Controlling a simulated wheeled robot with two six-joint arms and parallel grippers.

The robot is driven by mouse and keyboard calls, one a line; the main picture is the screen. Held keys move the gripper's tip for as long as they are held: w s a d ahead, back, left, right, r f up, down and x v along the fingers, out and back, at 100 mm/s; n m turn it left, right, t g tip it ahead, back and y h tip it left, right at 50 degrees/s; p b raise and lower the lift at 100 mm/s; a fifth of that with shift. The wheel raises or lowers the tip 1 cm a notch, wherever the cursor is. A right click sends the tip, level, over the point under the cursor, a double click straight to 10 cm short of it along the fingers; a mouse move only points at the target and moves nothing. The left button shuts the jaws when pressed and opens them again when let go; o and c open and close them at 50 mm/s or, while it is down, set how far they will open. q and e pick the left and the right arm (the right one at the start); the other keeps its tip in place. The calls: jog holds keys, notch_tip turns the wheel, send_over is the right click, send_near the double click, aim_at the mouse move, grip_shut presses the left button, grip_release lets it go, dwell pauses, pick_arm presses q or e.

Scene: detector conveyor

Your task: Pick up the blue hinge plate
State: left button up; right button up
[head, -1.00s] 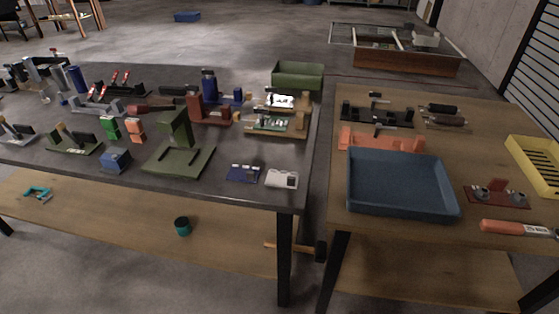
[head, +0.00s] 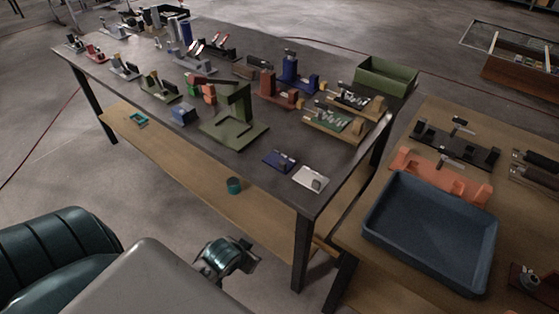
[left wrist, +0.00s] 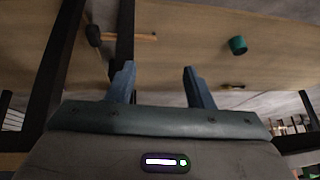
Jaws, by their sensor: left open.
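The blue hinge plate (head: 280,160) is a small dark blue flat piece with small raised parts. In the head view it lies near the front edge of the dark table (head: 215,145), left of a whitish plate (head: 311,179). My left arm comes in at the bottom of the head view, below and in front of the table, well apart from the plate. In the left wrist view my left gripper (left wrist: 158,82) is open and empty, its two fingers spread. The hinge plate is not visible in that view. My right gripper is in neither current view.
A green stand (head: 236,118) is close behind the plate, with several fixtures beyond. A blue tray (head: 430,232) sits on the wooden table at right. The lower wooden shelf (head: 190,170) holds a teal cylinder (head: 234,185); the wrist view also shows a hammer (left wrist: 95,36).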

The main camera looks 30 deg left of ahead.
aim_at(282, 163)
pick_arm(q)
jog(key=w+a+r+t+h, duration=0.15)
jog(key=w+r+t, duration=0.25)
jog(key=w+r, duration=0.45)
jog(key=w+a+r+t+h, duration=0.1)
jog(key=w+a+r+t, duration=0.2)
jog(key=w+r, duration=0.55)
jog(key=shift+w+d+r+y+p, duration=0.15)
jog(key=shift+w+r+p, duration=0.15)
jog(key=shift+w, duration=0.25)
jog(key=shift+w+d+r+y+p, duration=0.1)
jog(key=shift+w+d+r+p, duration=0.15)
jog(key=shift+w, duration=0.25)
jog(key=shift+w+f, duration=0.2)
jog(key=shift+w, duration=0.1)
jog(key=shift+w+f+p, duration=0.15)
jog(key=shift+w+p, duration=0.2)
jog(key=shift+w, duration=0.15)
jog(key=x, duration=0.2)
jog(key=p+x, duration=0.1)
jog(key=shift+w+d+f, duration=0.1)
jog(key=shift+w+d, duration=0.15)
jog(key=shift+d, duration=0.05)
jog(key=shift+w+f, duration=0.25)
jog(key=shift+w, duration=0.1)
pick_arm(e)
jog(key=r, duration=0.3)
jog(key=shift+w+d+r, duration=0.15)
jog(key=shift+w+d, duration=0.05)
jog(key=shift+d, duration=0.2)
